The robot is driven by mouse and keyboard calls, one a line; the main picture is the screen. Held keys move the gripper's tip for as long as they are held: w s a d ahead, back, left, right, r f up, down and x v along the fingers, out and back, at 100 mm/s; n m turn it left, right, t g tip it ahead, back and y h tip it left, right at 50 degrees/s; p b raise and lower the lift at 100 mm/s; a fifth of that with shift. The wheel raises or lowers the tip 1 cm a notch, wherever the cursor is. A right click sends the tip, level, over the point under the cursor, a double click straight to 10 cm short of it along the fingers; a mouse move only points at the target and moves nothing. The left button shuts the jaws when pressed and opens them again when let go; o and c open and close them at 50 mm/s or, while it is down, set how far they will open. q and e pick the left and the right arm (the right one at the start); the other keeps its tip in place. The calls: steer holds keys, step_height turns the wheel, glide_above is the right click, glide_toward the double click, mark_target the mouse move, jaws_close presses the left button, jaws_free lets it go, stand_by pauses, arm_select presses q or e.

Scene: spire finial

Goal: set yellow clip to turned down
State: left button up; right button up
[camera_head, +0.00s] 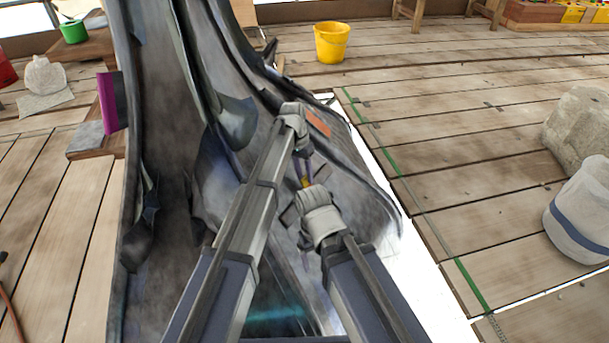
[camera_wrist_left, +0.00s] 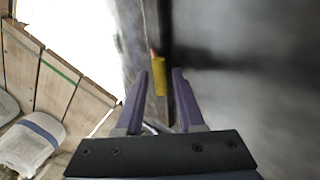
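The yellow clip (camera_head: 306,183) is small and sits on the dark curved metal of the spire (camera_head: 165,90). In the left wrist view the clip (camera_wrist_left: 161,75) stands upright in the picture, with an orange-brown tip above it, on a narrow dark strip. My left gripper (camera_head: 304,172) reaches down to the clip from above. Its purple fingers (camera_wrist_left: 161,82) are apart, one on each side of the clip's lower end, with gaps visible. My right gripper (camera_head: 304,194) is just below the clip, its dark fingers spread wide. Contact with the clip cannot be told.
An orange patch (camera_head: 318,123) lies on the spire near my left wrist. A yellow bucket (camera_head: 331,42), a pale stone block (camera_head: 581,128) and a white sack with a blue band (camera_head: 583,212) stand on the plank deck.

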arm_select(q)
jaws_close()
steer(key=shift+w+a+f+h+b, duration=0.3)
steer(key=shift+a+h+b, duration=0.1)
steer(key=shift+b, duration=0.15)
steer(key=shift+w+a+f+g+h+b, duration=0.35)
steer(key=shift+a+f+g+h+b, duration=0.1)
steer(key=shift+g+h+b, duration=0.5)
steer(key=shift+a+h+b, duration=0.15)
steer(key=shift+h+b, duration=0.3)
steer(key=shift+b, duration=0.2)
steer(key=shift+r, duration=0.1)
steer(key=shift+o, duration=1.3)
jaws_free()
